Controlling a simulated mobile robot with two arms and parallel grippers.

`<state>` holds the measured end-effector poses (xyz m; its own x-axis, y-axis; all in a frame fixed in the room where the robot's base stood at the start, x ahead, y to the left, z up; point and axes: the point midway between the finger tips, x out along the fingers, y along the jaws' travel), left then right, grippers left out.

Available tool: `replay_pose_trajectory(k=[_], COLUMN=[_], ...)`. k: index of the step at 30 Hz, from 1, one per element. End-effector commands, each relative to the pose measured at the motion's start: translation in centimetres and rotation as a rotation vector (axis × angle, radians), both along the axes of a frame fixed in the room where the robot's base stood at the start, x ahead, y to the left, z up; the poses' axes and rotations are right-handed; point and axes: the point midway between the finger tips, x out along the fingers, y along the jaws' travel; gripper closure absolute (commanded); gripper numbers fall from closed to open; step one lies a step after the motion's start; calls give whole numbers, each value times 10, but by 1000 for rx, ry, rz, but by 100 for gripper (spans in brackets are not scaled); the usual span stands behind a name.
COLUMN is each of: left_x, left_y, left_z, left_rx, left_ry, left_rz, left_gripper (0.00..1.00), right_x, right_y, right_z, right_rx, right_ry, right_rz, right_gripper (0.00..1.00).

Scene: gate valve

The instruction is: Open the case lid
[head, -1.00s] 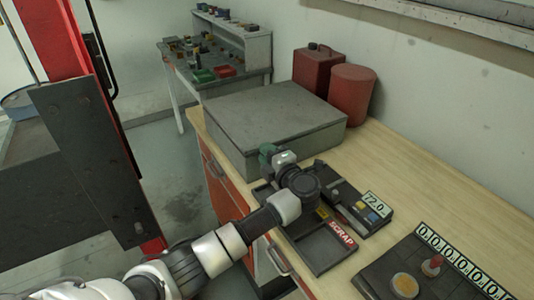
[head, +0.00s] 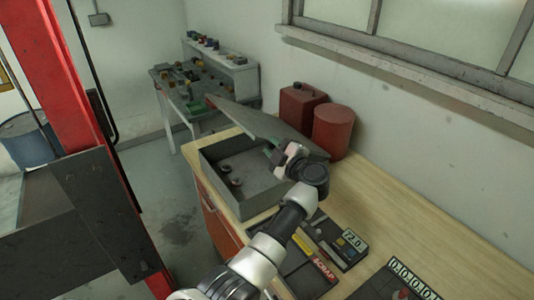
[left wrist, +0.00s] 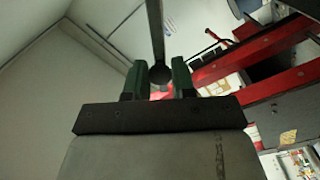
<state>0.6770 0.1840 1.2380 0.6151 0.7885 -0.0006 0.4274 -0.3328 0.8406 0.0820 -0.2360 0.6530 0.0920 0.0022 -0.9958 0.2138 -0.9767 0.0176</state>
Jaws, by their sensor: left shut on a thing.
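The grey case (head: 228,190) stands on the wooden bench. Its flat grey lid (head: 262,122) is tilted up, with its far right side low and its near left edge raised. The case's inside shows, with two small dark round things (head: 226,168) in it. My left gripper (head: 274,155) is at the lid's raised edge and is shut on it. The left wrist view shows its green fingers (left wrist: 159,74) on either side of a narrow dark bar with a rounded end; I cannot tell which part of the lid this is. My right gripper is not in view.
Two red containers, a can (head: 301,106) and a drum (head: 333,130), stand close behind the lid. A dark tray marked SCRAP (head: 312,277) and a box with a 72.0 display (head: 337,241) lie in front. A red post (head: 62,75) stands at left.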

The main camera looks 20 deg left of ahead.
Motion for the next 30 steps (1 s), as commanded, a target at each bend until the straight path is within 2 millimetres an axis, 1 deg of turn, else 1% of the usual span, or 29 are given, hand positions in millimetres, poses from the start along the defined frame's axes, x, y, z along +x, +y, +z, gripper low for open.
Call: replay_pose_trajectory(k=[1,6,18,19,23,24,30], left_x=[3,7,8,8,8,8,8], left_y=[-2,-6,-7,-7,-6,-6,-6], left_z=[8,14,14,14,14,14,14], left_rx=[8,28,31,31,31,31,31], left_ry=[7,30,36,36,36,36,36], left_rz=[-2,-2,-2,-2,-2,-2,-2], left_gripper=[100,100,100,74,54,50,50], right_x=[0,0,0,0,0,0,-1], right_y=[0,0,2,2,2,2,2], right_z=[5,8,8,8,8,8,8], right_rx=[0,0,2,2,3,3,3], right_ry=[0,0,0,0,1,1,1], right_rz=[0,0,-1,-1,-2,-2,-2], right_gripper=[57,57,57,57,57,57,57])
